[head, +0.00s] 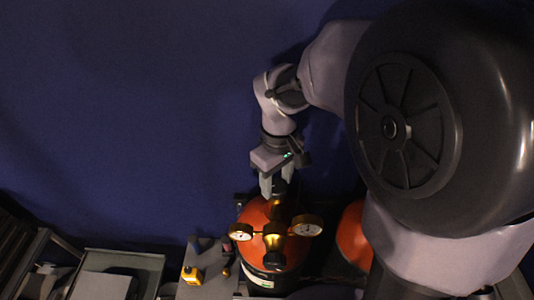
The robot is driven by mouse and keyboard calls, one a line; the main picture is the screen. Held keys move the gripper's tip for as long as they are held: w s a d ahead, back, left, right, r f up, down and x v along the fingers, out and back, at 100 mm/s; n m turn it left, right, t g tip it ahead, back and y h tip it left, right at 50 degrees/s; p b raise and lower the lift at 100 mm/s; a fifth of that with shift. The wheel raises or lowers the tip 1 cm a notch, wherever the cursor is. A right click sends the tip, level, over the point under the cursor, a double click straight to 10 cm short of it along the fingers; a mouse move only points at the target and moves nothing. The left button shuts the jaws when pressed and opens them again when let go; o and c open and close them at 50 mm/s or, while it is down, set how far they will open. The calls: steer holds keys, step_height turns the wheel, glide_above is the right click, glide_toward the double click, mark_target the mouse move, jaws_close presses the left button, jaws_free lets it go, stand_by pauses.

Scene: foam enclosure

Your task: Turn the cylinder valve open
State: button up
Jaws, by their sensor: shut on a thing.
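An orange-topped gas cylinder (258,215) stands at the lower middle of the head view. A brass regulator (273,238) with a round gauge on the left (241,232) and another on the right (308,226) sits at its top. My gripper (279,190) points down over the cylinder top, behind the regulator. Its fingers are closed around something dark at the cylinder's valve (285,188). The grip point is small and dark, so the valve's exact angle cannot be told.
A second orange cylinder (353,237) stands to the right, partly hidden by my arm. A small yellow device (192,275) lies on a grey surface at the left. A grey tray or cart (120,262) is at the lower left. The blue wall behind is bare.

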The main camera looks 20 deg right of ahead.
mark_target(276, 186)
stand_by(0.4)
steer(key=o, duration=1.4)
steer(key=shift+c, duration=0.2)
step_height(276, 186, up, 18)
steer(key=p, duration=0.1)
steer(key=shift+f, duration=0.25)
